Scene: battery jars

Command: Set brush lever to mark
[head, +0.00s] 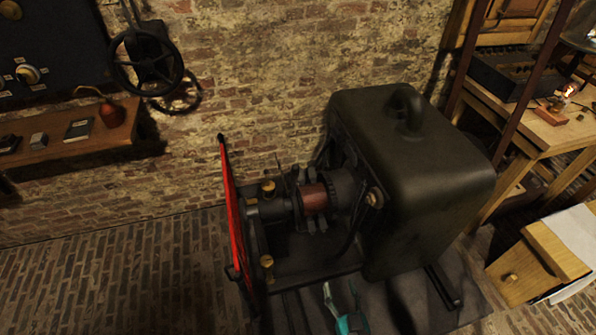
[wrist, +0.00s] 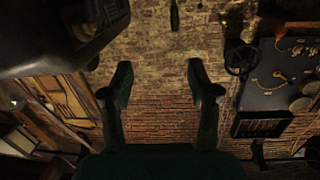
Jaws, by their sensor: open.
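A dark green machine (head: 420,170) with a rounded housing stands right of centre in the head view. A copper-coloured drum (head: 314,198) sits at its open left end, with dark brush gear around it. A thin dark rod (head: 281,172) rises beside the drum; I cannot tell whether it is the brush lever. No mark is readable. In the wrist view, my gripper (wrist: 159,78) is open and empty, its two dark fingers apart before the brick wall. The machine's dark body (wrist: 50,35) shows at upper left, clear of the fingers.
A red-edged upright plate (head: 232,205) stands left of the drum, with brass knobs (head: 267,262) nearby. A teal piece (head: 350,318) shows at the bottom edge. A handwheel (head: 145,64) and shelf (head: 75,148) are on the left wall. A wooden bench (head: 545,135) stands right.

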